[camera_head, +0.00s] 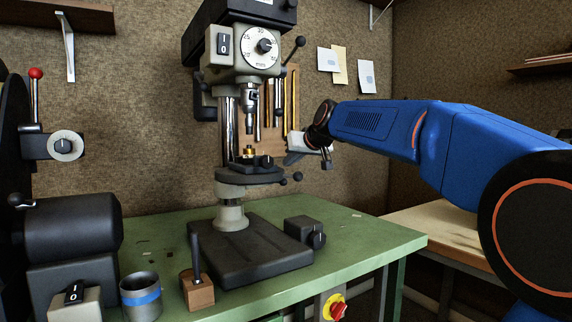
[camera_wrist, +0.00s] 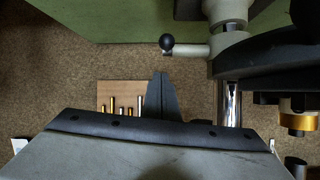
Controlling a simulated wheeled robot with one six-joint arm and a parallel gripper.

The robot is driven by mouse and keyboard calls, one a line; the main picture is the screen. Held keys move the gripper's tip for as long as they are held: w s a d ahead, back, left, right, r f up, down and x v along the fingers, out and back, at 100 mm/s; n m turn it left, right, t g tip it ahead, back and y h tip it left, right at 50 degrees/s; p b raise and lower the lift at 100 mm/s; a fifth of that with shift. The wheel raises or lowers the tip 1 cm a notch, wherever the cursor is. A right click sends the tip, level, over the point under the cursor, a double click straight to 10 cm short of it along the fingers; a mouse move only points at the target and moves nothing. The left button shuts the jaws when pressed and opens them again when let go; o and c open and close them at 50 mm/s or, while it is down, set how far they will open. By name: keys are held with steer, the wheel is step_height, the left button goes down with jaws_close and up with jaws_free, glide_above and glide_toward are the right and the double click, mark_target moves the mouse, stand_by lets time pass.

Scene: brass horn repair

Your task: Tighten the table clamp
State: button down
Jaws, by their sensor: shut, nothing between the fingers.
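The drill press (camera_head: 230,110) stands on a green bench, its round dark table (camera_head: 250,174) held on the column. The table clamp lever, a light rod with a black ball end (camera_head: 297,177), sticks out to the right below the table. It also shows in the wrist view (camera_wrist: 167,42), coming from the light collar on the column. My gripper (camera_head: 291,158) is just right of the drill table, above the lever's ball and apart from it. In the wrist view its dark fingers (camera_wrist: 161,92) are together and empty, with the ball beyond the tips.
A brass part (camera_head: 249,151) sits on the drill table, close left of my gripper. A rack of brass rods (camera_head: 272,120) hangs on the wall behind. A black switch box (camera_head: 304,232) stands on the bench below. The bench's right end is clear.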

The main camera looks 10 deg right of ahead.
steer(key=s+d+r, duration=0.1)
steer(key=s, duration=0.5)
steer(key=shift+s+d, duration=0.25)
steer(key=shift+d, duration=0.1)
